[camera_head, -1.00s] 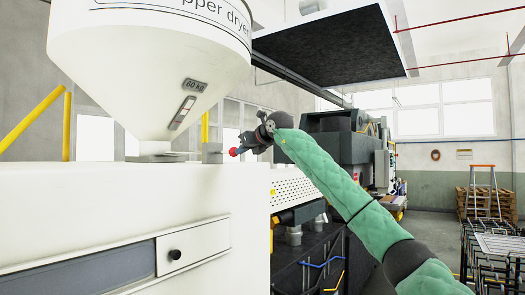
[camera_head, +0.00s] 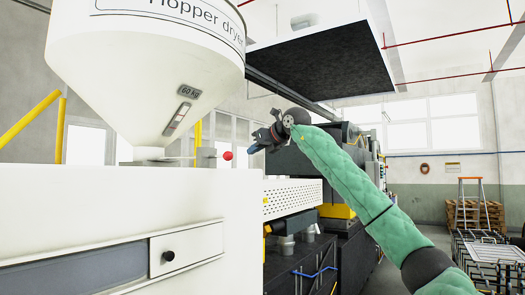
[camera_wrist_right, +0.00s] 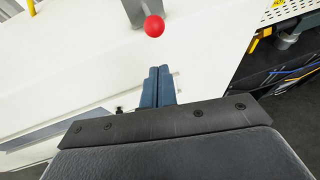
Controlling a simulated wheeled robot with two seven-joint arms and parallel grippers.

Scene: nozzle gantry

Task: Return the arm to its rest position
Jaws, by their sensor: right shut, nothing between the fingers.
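My right arm in its green padded sleeve comes in from the lower right in the head view. My right gripper (camera_head: 254,145) is at the middle of that view, to the right of a red ball knob (camera_head: 227,155) and apart from it. In the right wrist view the gripper's blue fingers (camera_wrist_right: 158,86) are together with nothing between them. The red knob (camera_wrist_right: 154,26) shows beyond the fingertips, with a gap between. My left gripper is not in view.
A white hopper dryer (camera_head: 150,65) stands on a white machine housing (camera_head: 120,205) at the left. A dark machine with a perforated white panel (camera_head: 292,197) lies behind my arm. A ladder (camera_head: 472,200) and wooden pallets stand far right.

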